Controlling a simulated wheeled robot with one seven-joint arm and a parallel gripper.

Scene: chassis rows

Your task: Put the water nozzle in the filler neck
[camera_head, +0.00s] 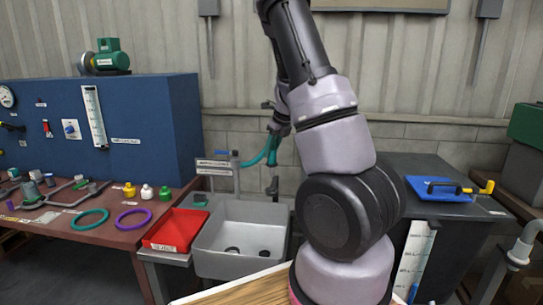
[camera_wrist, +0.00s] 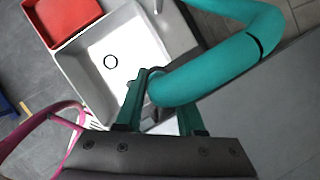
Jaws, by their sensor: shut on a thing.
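The water nozzle appears as a teal curved tube (camera_wrist: 225,62) with a dark band in the wrist view; it also hangs below the gripper in the head view (camera_head: 268,152). My gripper (camera_wrist: 162,105) is shut on the tube, one finger on each side. In the head view my gripper (camera_head: 279,124) is small and partly hidden behind my arm, above the back of the sink. The nozzle's tip is hard to make out. I cannot pick out the filler neck; the dark tank-like cabinet (camera_head: 450,240) at right is partly hidden by my arm.
A grey sink (camera_head: 212,250) stands below, with a red tray (camera_head: 174,230) at its left. The bench (camera_head: 60,228) at left holds rings, pipes and small bottles. A blue clipboard-like plate (camera_head: 440,189) and a yellow-ended tool lie on the cabinet top.

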